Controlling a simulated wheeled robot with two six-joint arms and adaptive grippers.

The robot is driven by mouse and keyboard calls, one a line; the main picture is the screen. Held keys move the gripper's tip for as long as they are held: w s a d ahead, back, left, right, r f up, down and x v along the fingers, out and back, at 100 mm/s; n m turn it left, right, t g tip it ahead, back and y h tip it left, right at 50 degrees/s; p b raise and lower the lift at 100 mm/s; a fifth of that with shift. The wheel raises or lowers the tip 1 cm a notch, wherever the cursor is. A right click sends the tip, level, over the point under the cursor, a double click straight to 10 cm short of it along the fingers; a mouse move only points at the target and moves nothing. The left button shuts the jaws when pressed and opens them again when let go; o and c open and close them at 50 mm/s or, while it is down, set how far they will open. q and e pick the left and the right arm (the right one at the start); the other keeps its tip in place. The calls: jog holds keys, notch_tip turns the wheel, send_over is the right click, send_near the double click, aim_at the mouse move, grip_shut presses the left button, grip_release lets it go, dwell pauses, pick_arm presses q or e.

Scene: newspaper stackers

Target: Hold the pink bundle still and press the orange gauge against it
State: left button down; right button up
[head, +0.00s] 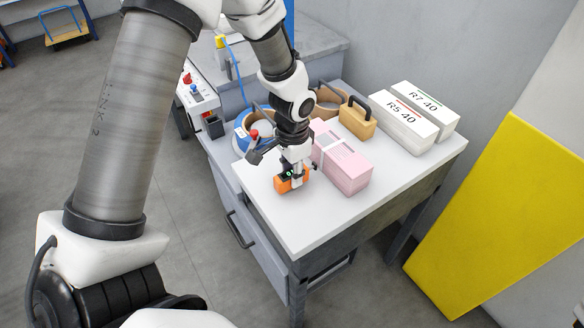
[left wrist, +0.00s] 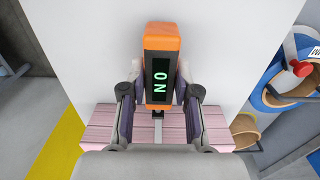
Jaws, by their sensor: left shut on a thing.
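The pink bundle (head: 352,172) lies on the white tabletop, with a pale band around it. It also shows in the left wrist view (left wrist: 98,132), partly hidden behind my gripper. My left gripper (head: 297,176) is shut on the orange gauge (head: 283,186), just left of the bundle's near part. In the left wrist view, the gauge (left wrist: 161,42) sits between the fingers of my left gripper (left wrist: 158,90), with green letters lit on its dark display. A thin metal stem points from the gauge toward the bundle; I cannot tell whether they touch. My right gripper is out of view.
Behind the bundle stand a tan block with a dark handle (head: 357,120) and two white boxes, R5 40 (head: 402,125) and R7 40 (head: 428,105). A blue roll (head: 241,130) lies behind my gripper. The front of the tabletop (head: 305,230) is clear. A yellow panel (head: 510,220) leans at right.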

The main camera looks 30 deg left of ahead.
aim_at(284, 177)
pick_arm(q)
jog(key=shift+s, duration=0.15)
jog(key=shift+r, duration=0.2)
jog(key=shift+r+p, duration=0.4)
jog(key=shift+p, duration=0.2)
jog(key=r+p, duration=0.2)
jog(key=s+r+p, duration=0.1)
jog(key=r+p, duration=0.1)
jog(key=r, duration=0.1)
jog(key=r+p, duration=0.2)
jog(key=r, duration=0.1)
jog(key=shift+s+a, duration=0.3)
jog(key=shift+a, duration=0.1)
jog(key=shift+f, duration=0.1)
